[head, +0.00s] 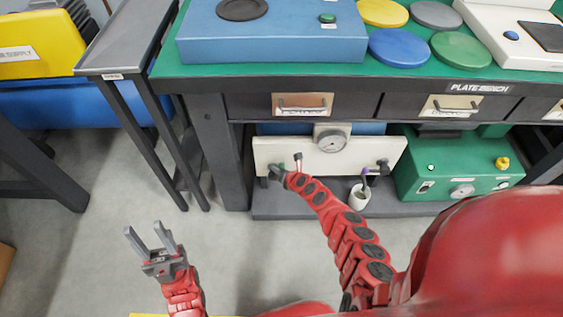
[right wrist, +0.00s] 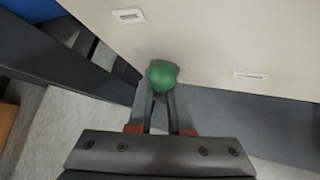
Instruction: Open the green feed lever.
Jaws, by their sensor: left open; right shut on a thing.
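The green feed lever shows as a round green knob (right wrist: 162,74) in the right wrist view, in front of a cream panel (head: 330,158). My right gripper (head: 276,173) is at the left part of that panel, below the bench. In the right wrist view its fingertips (right wrist: 161,95) are shut on the green knob. The lever's stem is hidden behind the knob and fingers. My left gripper (head: 147,235) is open and empty over the floor at the left, well apart from the panel.
The panel carries a round gauge (head: 332,139) and a dark knob (head: 383,166). A white cup (head: 360,195) stands on the lower shelf (head: 300,211), left of a green box (head: 450,178). The plate bench drawers (head: 304,105) overhang the panel. Bench legs (head: 219,150) stand at the left.

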